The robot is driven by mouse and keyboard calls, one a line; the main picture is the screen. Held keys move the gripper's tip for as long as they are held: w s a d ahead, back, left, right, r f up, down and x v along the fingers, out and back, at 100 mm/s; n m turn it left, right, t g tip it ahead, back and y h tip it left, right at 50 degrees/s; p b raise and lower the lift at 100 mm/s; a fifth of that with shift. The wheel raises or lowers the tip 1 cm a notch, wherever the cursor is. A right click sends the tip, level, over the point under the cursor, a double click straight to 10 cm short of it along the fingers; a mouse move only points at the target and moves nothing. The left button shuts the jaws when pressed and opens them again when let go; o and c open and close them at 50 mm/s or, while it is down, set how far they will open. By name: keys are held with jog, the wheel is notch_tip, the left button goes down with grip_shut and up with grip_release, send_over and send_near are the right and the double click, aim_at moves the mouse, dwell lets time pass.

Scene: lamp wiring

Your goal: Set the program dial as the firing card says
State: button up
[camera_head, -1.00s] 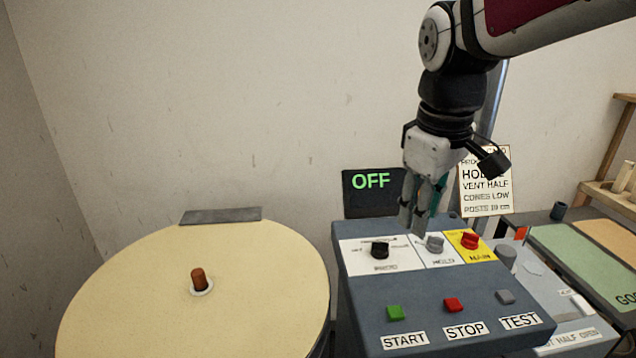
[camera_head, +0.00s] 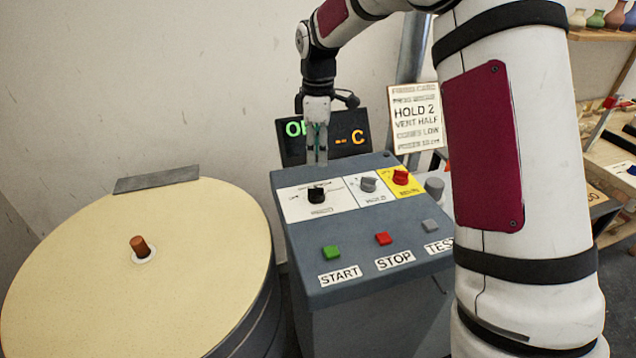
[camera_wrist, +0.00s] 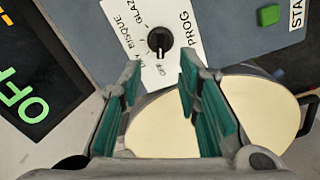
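The black program dial (camera_head: 316,194) sits on a white plate at the left of the control panel. In the wrist view the dial (camera_wrist: 159,40) has a pale pointer mark, and its plate reads PROG, BISQUE and GLAZ; some lettering is too small to read. The firing card (camera_head: 415,117) stands behind the panel; HOLD 2, VENT HALF and CONES LOW are readable, its program line is blurred. My gripper (camera_head: 317,162) is just above and behind the dial. In the wrist view its green-padded fingers (camera_wrist: 160,80) are apart and empty, with the dial beyond them.
A grey hold dial (camera_head: 368,184) and red main switch (camera_head: 401,177) are right of the program dial. Green START (camera_head: 331,252), red STOP (camera_head: 383,238) and grey TEST (camera_head: 430,226) buttons are in front. A display (camera_head: 349,137) stands behind. The round kiln lid (camera_head: 90,285) is at left.

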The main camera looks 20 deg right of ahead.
aim_at(318, 188)
notch_tip(318, 188, down, 10)
jog(key=shift+f+p, duration=0.15)
jog(key=shift+p, duration=0.5)
grip_shut()
